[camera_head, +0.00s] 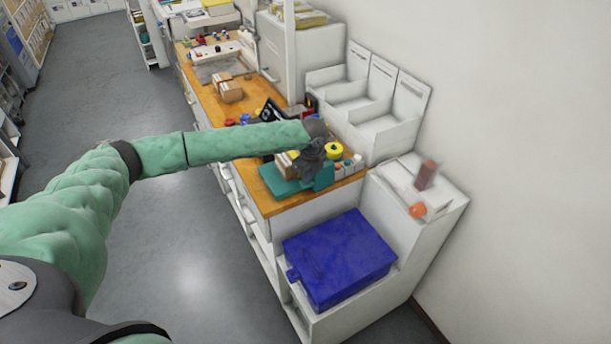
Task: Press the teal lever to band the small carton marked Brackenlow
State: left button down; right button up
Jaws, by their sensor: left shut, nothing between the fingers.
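My left arm reaches in from the left over the wooden counter. My left gripper (308,172) is shut and empty, pointing down at the teal device (280,185) near the counter's near end. The gripper covers part of this device, so I cannot tell which part is the lever or whether they touch. A small brown carton (284,165) shows partly behind the gripper, at the device. Its marking cannot be read. My right gripper is not in view.
Two brown cartons (231,93) sit farther back on the counter (255,106). A yellow roll (334,149) stands right of the gripper. White bins (384,135) line the wall. A blue box (340,257) sits on a lower white unit. The grey floor at left is clear.

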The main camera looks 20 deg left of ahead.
pick_arm(q)
jog(key=shift+d, duration=0.1)
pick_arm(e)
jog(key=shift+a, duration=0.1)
pick_arm(q)
jog(key=shift+s+d+r+p, duration=0.15)
jog(key=shift+d+p, duration=0.1)
jog(key=shift+p, duration=0.1)
jog(key=shift+s+d+r, duration=0.15)
jog(key=shift+s+d, duration=0.1)
jog(key=shift+d, duration=0.3)
jog(key=shift+s+d+r, duration=0.1)
jog(key=shift+s+d, duration=0.15)
jog(key=shift+d, duration=0.3)
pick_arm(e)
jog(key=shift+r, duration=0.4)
pick_arm(q)
jog(key=shift+w+r+b, duration=0.1)
jog(key=shift+r+b, duration=0.25)
jog(key=shift+r, duration=0.1)
notch_tip(320, 180, up, 7)
jog(key=b, duration=0.3)
jog(key=shift+s+d, duration=0.2)
jog(key=shift+d, duration=0.15)
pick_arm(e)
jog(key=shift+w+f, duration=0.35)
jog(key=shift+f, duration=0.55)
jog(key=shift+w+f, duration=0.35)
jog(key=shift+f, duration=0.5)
